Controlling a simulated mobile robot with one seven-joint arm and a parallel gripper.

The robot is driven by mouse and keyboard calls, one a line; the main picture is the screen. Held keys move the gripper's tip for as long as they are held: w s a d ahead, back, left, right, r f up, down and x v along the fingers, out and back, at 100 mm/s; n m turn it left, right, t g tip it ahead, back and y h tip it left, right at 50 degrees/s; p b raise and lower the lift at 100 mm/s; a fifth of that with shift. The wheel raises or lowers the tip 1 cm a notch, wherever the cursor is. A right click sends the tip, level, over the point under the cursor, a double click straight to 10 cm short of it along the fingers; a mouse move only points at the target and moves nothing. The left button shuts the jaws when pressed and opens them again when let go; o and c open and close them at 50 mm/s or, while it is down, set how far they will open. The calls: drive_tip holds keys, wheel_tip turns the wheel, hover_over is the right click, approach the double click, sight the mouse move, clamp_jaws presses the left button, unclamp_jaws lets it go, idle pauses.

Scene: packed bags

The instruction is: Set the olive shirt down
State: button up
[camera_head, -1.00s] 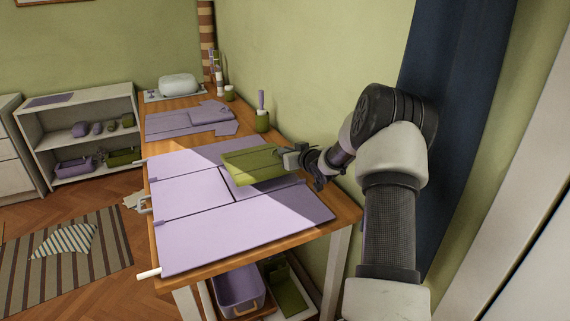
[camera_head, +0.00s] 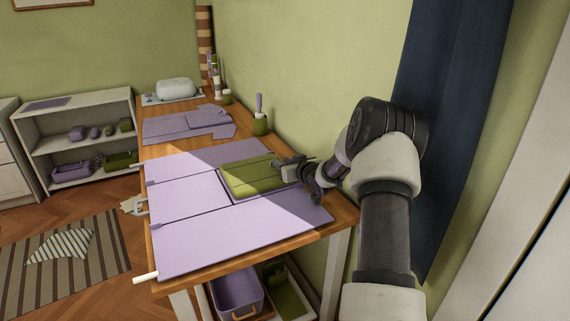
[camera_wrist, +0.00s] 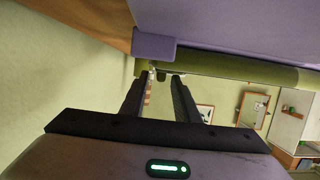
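The olive shirt (camera_head: 253,176) is a folded flat rectangle. In the head view it lies flat on the lilac folding board (camera_head: 190,193), on the far right part, with no clear gap beneath it. My gripper (camera_head: 287,169) is at the shirt's right end, low over the table's right side. In the wrist view the two fingers (camera_wrist: 160,80) stand apart, their tips at an olive edge (camera_wrist: 235,68), which lies under a lilac edge. Whether the tips still grip the cloth is hidden.
A lilac bin (camera_head: 238,292) sits under the table. The wall is close to my gripper's right.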

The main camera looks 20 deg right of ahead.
drive_tip(key=shift+r, duration=0.3)
drive_tip(key=shift+o, duration=0.5)
drive_tip(key=p+v, duration=0.2)
drive_tip(key=v, duration=1.4)
drive_tip(key=shift+s+d, duration=0.2)
drive_tip(key=shift+s, duration=0.2)
drive_tip(key=b+x, duration=0.2)
drive_tip(key=x, duration=0.9)
drive_tip(key=shift+w+f, duration=0.15)
drive_tip(key=shift+w, duration=0.15)
drive_tip(key=x, duration=0.2)
drive_tip(key=b+x, duration=0.1)
drive_tip(key=x, duration=0.1)
drive_tip(key=shift+w+a+f, duration=0.2)
drive_tip(key=shift+w+f, duration=0.15)
drive_tip(key=shift+w, duration=0.35)
clamp_jaws()
